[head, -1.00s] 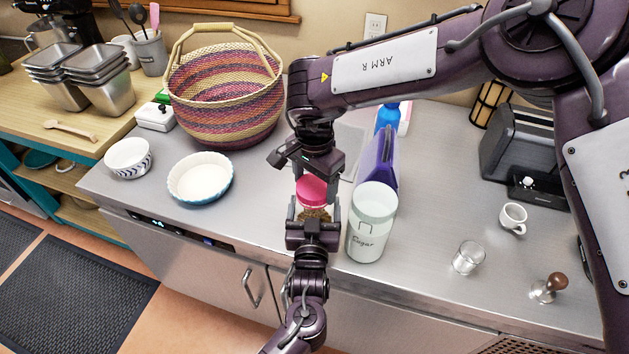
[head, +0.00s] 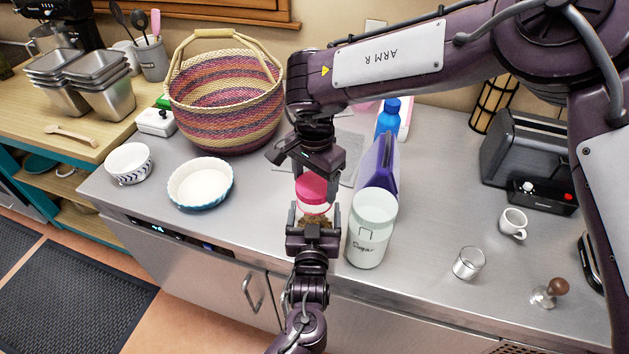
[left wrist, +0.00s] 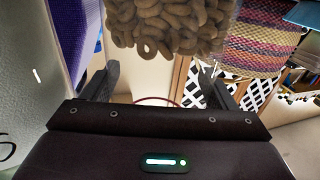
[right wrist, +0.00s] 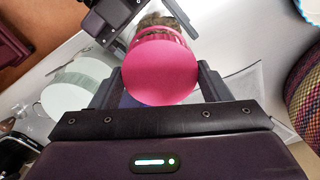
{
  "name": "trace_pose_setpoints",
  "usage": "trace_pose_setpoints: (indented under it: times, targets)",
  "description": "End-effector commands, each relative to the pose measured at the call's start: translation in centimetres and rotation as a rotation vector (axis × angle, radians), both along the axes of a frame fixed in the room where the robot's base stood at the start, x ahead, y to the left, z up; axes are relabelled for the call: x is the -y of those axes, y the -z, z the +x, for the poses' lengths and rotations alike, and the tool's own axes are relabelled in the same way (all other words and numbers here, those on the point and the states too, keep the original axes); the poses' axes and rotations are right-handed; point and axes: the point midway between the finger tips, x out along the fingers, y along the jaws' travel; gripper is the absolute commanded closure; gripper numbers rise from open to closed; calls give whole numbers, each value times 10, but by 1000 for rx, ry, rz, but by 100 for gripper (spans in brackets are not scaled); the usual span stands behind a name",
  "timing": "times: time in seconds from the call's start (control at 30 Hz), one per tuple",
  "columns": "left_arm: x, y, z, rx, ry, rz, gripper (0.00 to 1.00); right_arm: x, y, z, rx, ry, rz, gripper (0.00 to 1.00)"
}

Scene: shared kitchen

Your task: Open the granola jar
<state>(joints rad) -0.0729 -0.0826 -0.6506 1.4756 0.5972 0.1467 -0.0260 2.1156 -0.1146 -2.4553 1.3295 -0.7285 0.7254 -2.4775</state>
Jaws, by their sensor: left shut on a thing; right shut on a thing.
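The granola jar (head: 318,220) is upright between my two grippers, a clear jar with brown granola and a pink lid (head: 311,189). My left gripper (head: 315,225) is shut on the jar's body from the front side. The left wrist view shows the brown ring-like contents (left wrist: 170,25) close up. My right gripper (head: 318,178) comes from above and is shut on the lid; the right wrist view shows the round pink lid top (right wrist: 162,72) between its fingers. A clear band shows between lid and granola. I cannot tell whether the lid is loose.
A white sugar canister (head: 370,235) stands just right of the jar, with a purple box (head: 378,165) behind it. A white pie dish (head: 201,183) and striped basket (head: 225,110) stand left. A glass (head: 468,263) and mug (head: 513,223) stand right. The counter's front edge is close.

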Motion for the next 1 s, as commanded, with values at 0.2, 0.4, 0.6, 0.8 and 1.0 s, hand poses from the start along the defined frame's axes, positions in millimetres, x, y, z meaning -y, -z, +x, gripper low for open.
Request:
trace_pose_setpoints:
  times: [0.2, 0.4, 0.6, 0.8, 1.0]
  targets:
    - [0, -1, 0, 2, -1, -1, 84, 0, 0, 0, 0, 0, 0, 57]
    - [0, -1, 1, 2, -1, -1, 84, 0, -17, 1, 3, 0, 0, 57]
    - [0, -1, 1, 2, -1, -1, 84, 0, -39, 0, 0, 0, -1, 57]
    - [0, -1, 0, 2, -1, -1, 84, 0, -40, 0, -2, 0, -1, 57]
    - [0, -1, 0, 2, -1, 0, 0, 0, -40, 0, -1, 0, 0, 57]
